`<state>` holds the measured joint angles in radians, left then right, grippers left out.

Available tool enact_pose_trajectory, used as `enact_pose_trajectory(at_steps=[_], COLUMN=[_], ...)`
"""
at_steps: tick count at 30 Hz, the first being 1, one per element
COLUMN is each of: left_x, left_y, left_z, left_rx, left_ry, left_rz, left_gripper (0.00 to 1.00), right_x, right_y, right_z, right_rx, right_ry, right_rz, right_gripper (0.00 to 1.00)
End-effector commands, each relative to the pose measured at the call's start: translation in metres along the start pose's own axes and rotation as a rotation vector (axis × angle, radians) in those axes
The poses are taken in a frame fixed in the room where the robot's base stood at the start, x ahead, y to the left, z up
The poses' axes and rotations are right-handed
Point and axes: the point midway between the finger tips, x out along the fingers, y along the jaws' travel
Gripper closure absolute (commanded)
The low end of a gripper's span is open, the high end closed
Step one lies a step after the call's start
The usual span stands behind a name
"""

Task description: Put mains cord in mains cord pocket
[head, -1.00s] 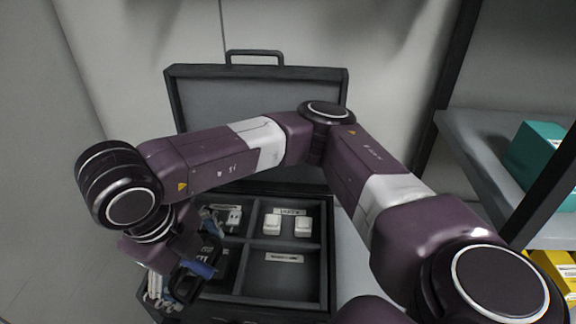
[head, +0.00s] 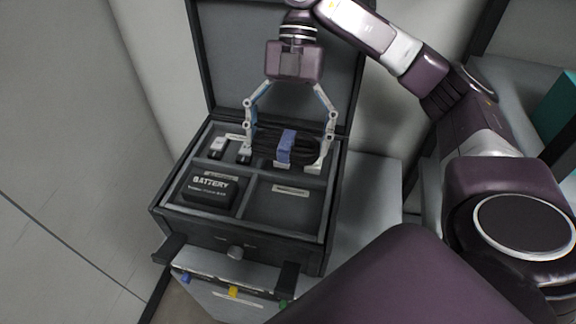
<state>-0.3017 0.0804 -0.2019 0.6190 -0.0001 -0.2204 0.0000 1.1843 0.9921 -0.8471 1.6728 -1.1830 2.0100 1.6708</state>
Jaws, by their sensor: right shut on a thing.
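The mains cord (head: 262,148) is a black coil bound with a blue strap. My right gripper (head: 286,150) is shut on it, with one finger at each side. It holds the coil over the back right compartment of the open case, and I cannot tell how high. The front right compartment (head: 283,212) is empty, with a pale label on its back wall. The label is too small to read, so I cannot confirm that it is the mains cord pocket. My left gripper is not in view.
The case (head: 180,213) stands open with its lid (head: 228,80) up behind. A black battery (head: 209,188) lies in the front left compartment. Small black-and-white items (head: 217,147) lie in the back left one. Shelves with a teal box (head: 556,108) stand at right.

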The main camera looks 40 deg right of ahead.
Motion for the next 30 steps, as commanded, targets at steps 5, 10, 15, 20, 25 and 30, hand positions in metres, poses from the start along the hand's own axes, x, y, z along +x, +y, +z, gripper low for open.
enact_pose_trajectory(at_steps=[5,10,15,20,25,30], left_x=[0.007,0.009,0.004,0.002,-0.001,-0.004], left_y=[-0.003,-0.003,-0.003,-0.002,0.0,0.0], left_z=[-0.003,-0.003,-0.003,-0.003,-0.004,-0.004], left_rx=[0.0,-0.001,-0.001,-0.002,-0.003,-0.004], left_ry=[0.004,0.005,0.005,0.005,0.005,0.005], left_rz=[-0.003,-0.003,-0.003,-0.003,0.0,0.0], left_gripper=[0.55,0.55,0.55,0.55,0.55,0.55], right_x=[0.035,0.066,0.093,0.104,0.118,0.14], right_y=[0.001,0.001,0.001,0.003,0.002,0.003], right_z=[0.019,0.036,0.052,0.059,0.067,0.079], right_rx=[-0.002,-0.002,-0.001,-0.003,-0.002,-0.002], right_ry=[0.004,0.004,0.001,0.0,0.0,0.001], right_rz=[-0.003,-0.003,-0.003,0.0,-0.002,-0.002], right_gripper=[0.43,0.43,0.43,0.43,0.44,0.43])
